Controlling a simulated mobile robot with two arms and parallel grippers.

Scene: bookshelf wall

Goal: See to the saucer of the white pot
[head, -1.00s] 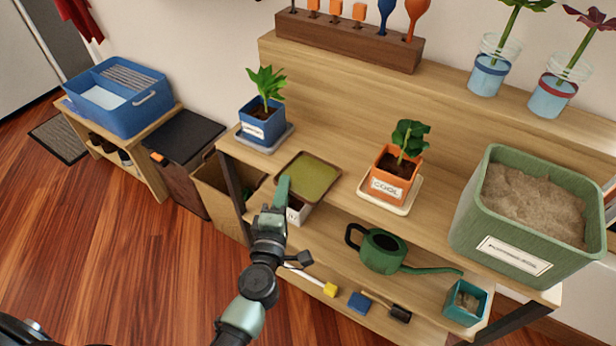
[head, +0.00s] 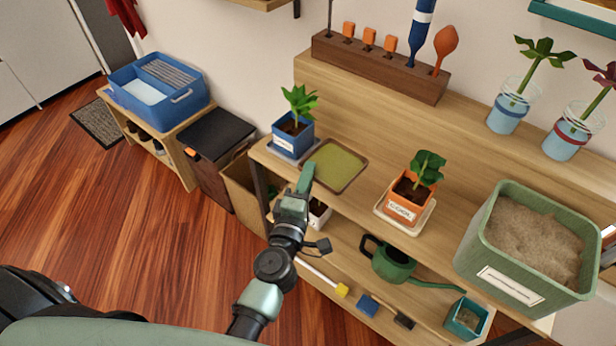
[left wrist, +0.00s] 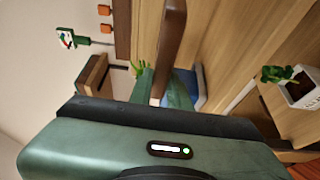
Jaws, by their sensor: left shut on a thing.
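A square brown-rimmed saucer with a flat olive-green inside (head: 338,167) is by the front edge of the upper board, right of the blue pot. My left gripper (head: 307,176) is shut on its near left rim. In the left wrist view the fingers (left wrist: 165,88) close on the brown rim (left wrist: 173,40), seen edge-on. I cannot tell whether the saucer touches the board. A white pot (head: 320,211) with a small plant is on the level below, partly hidden by my arm; a white labelled pot with a plant also shows in the left wrist view (left wrist: 303,92). My right gripper is not in view.
A blue pot (head: 292,137) on a grey-blue saucer stands close left of the held saucer. An orange pot (head: 404,204) on a pale saucer stands to the right. A green watering can (head: 392,261) is below, and a big green tub (head: 490,262) is at the right.

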